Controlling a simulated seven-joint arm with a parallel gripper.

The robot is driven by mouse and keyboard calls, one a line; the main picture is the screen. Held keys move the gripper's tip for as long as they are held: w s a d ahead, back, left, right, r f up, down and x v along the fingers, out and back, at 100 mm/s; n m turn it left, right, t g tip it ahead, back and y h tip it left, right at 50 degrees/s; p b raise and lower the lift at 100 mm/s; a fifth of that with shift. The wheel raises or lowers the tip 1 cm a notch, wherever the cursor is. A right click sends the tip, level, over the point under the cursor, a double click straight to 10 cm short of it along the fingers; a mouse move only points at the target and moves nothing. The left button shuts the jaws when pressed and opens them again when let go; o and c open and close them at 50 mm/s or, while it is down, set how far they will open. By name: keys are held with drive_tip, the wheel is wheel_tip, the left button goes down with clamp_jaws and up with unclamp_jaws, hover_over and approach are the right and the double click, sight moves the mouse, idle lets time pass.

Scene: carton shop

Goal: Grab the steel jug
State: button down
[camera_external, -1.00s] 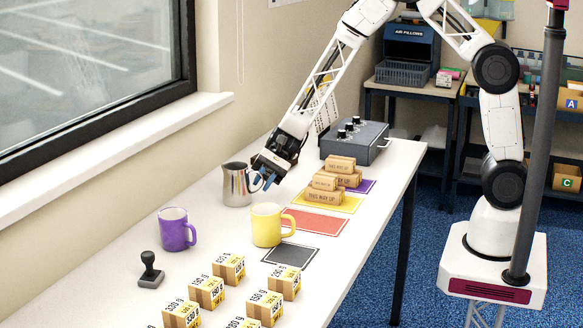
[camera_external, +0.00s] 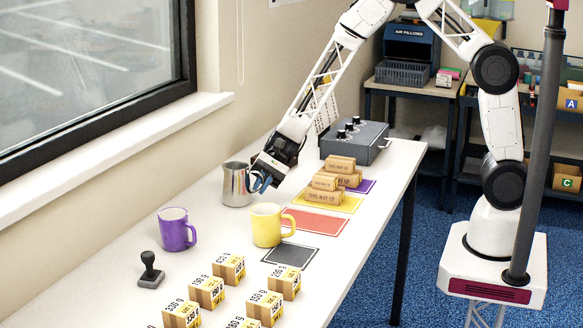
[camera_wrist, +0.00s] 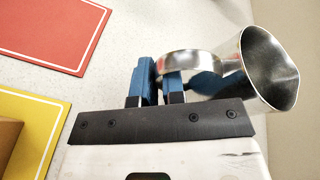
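The steel jug (camera_external: 236,184) stands upright on the white table near the window wall. In the wrist view the jug (camera_wrist: 270,68) is at the upper right, its open mouth showing and its flat handle reaching left. My gripper (camera_external: 262,183) is at the jug's handle, on the side away from the wall. In the wrist view the blue fingers of my gripper (camera_wrist: 160,82) are close together, one on each side of the handle's outer part, and look shut on it. The handle's lower part is hidden behind a finger.
A yellow mug (camera_external: 267,226) stands close in front of the gripper, and a purple mug (camera_external: 175,231) is nearer left. A red mat (camera_external: 318,222) and stacked cartons (camera_external: 325,190) lie to the right. A stamp (camera_external: 150,268) and several small boxes (camera_external: 229,268) are nearer the camera.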

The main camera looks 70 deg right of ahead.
drive_tip(key=shift+r, duration=0.35)
idle(0.5)
drive_tip(key=shift+r, duration=4.6)
